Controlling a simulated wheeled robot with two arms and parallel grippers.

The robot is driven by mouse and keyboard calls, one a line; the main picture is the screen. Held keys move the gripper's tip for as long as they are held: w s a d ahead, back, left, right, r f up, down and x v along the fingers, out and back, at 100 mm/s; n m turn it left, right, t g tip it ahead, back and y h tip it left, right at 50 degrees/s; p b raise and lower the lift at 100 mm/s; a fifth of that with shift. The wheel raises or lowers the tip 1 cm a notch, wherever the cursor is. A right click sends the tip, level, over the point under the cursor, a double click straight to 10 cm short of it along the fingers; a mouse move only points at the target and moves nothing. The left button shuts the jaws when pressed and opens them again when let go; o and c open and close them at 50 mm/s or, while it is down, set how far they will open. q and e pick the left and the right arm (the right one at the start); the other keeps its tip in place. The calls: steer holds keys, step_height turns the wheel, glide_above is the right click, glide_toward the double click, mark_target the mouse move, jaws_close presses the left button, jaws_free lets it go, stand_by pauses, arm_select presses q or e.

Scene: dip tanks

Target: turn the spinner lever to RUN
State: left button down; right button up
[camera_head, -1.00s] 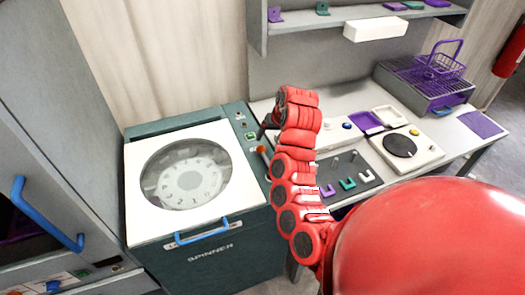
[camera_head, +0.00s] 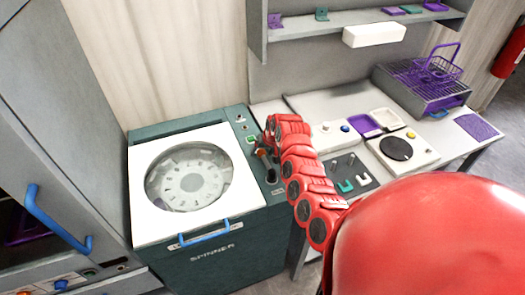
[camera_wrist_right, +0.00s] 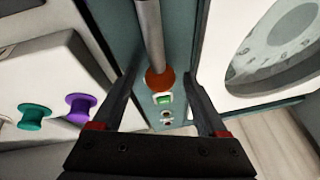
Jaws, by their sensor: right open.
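The spinner (camera_head: 220,262) is a dark green cabinet with a white lid and round window, left of centre in the head view. Its lever (camera_head: 262,153) has an orange knob and rises from the panel at the machine's right edge. In the right wrist view, the lever's grey shaft (camera_wrist_right: 149,28) and orange knob (camera_wrist_right: 160,79) show between my right gripper's fingers. My right gripper (camera_head: 268,155) is open around the lever, with a gap on both sides. The lever's position marks are too small to read. My left gripper is out of view.
A green button (camera_wrist_right: 163,98) sits on the panel near the knob. The lid has a blue handle (camera_head: 205,235). Right of the spinner, a bench holds a grey peg plate (camera_head: 345,178), a white hotplate (camera_head: 425,150) and a purple basket (camera_head: 440,66). A shelf (camera_head: 370,22) hangs above.

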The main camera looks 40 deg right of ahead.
jaws_close()
stand_by(0.4)
stand_by(1.0)
